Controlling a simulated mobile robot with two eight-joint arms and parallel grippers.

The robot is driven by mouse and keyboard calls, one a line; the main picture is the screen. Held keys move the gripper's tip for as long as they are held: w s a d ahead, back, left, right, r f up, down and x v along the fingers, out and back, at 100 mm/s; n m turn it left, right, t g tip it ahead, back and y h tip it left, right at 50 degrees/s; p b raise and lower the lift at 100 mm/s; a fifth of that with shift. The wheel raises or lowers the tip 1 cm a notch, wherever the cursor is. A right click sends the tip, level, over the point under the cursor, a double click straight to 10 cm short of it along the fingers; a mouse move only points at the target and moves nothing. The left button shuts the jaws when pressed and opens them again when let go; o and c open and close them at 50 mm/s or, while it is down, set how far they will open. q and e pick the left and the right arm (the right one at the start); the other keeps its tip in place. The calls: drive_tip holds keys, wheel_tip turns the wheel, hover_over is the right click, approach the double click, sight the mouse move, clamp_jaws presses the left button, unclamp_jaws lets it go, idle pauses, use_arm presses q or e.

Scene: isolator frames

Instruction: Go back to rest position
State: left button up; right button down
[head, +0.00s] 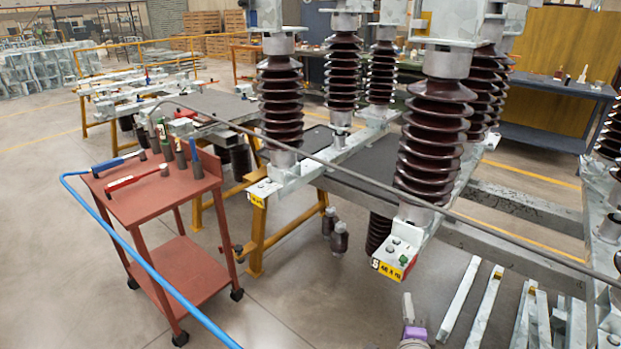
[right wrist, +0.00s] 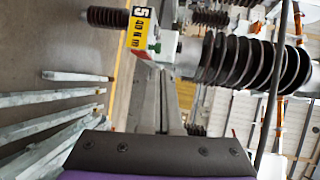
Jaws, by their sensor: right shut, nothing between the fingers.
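My right gripper (head: 408,308) shows at the bottom of the head view, pointing up, with a purple band below its tip. It is shut and empty. In the right wrist view its dark front edge with purple below (right wrist: 160,152) fills the bottom. It appears below the insulator frame's yellow-labelled end (head: 394,267), with a gap between them in the picture. That label also shows in the right wrist view (right wrist: 137,32). My left gripper is not in view.
A red trolley (head: 150,200) with hammers and tools stands at left. Ribbed brown insulators (head: 435,150) stand on metal frames at centre and right. A blue hose (head: 150,270) and a grey cable (head: 330,165) cross the view. Metal bars (head: 487,305) lie right of my gripper.

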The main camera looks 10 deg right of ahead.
drive_tip(key=s+a+f+n+g+y, duration=0.1)
drive_tip(key=s+a+n+y, duration=0.25)
drive_tip(key=a+n, duration=0.35)
drive_tip(key=s+a+f+n+g+y, duration=0.1)
drive_tip(key=s+a+n+y, duration=0.1)
drive_tip(key=a+n+y, duration=0.4)
drive_tip(key=s+f+n+g+h, duration=0.2)
drive_tip(key=s+f+n+g, duration=0.25)
drive_tip(key=s, duration=0.35)
drive_tip(key=s+f+n+g+h, duration=0.25)
drive_tip(key=s+n+g, duration=0.2)
drive_tip(key=s, duration=0.35)
use_arm(q)
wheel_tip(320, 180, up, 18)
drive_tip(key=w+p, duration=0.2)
drive_tip(key=p, duration=1.4)
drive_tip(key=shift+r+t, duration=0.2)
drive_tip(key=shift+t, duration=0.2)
use_arm(e)
wheel_tip(320, 180, up, 18)
drive_tip(key=w+t, duration=0.1)
drive_tip(key=w, duration=0.1)
drive_tip(key=shift+d+r+y, duration=0.2)
drive_tip(key=shift+d+y, duration=0.15)
drive_tip(key=shift+y, duration=0.05)
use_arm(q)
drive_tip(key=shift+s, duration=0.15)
use_arm(e)
drive_tip(key=shift+s, duration=0.15)
